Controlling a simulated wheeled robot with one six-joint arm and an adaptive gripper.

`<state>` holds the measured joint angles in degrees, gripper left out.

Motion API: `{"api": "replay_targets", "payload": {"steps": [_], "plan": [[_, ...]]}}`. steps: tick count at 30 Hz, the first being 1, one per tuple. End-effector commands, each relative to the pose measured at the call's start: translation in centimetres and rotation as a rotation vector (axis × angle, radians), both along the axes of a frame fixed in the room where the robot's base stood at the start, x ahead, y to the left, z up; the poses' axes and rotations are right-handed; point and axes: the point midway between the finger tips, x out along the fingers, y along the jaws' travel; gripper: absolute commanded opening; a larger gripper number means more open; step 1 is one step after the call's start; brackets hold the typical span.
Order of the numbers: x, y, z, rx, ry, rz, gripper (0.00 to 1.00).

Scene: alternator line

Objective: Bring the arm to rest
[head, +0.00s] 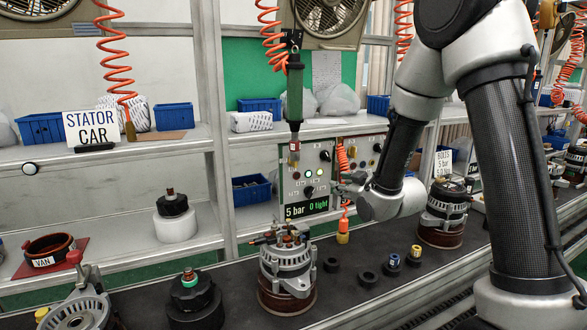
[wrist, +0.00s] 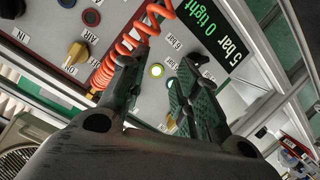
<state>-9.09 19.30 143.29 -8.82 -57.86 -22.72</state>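My arm (head: 395,150) reaches in from the right in the head view, its forearm bent down toward the control panel (head: 296,196). My gripper (head: 347,184) is in front of the panel's right part, above the dark bench. In the wrist view my gripper (wrist: 158,82) shows its two fingers spread apart, with nothing held between them. The panel face (wrist: 115,20) with a lit button (wrist: 157,70) lies beyond the fingertips. I cannot tell the exact gap to the panel.
An orange coiled hose (wrist: 128,52) passes close by the left finger. A green hanging tool (head: 294,95) is left of my gripper. An alternator (head: 287,268) stands on the bench (head: 345,300), another (head: 445,212) to the right. Small rings and a shelf post are nearby.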

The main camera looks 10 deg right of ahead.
Motion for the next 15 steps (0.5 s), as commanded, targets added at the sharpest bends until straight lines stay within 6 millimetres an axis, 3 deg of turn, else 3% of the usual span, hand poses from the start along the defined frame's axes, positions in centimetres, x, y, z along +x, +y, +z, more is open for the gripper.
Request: {"api": "replay_targets", "payload": {"steps": [1,3,6,8,11,15], "plan": [[-0.9,-0.5,-2.7,-0.007,0.121,-0.021,0.31],[-3.0,-1.6,-6.3,-0.016,0.317,-0.066,0.31],[-7.0,-3.5,-8.5,-0.023,0.562,-0.147,0.31],[-9.9,-4.8,-8.6,-0.021,0.691,-0.205,0.31],[-15.2,-6.8,-7.4,-0.011,0.883,-0.305,0.31],[-23.7,-9.2,-3.4,0.021,1.102,-0.447,0.31]]}}
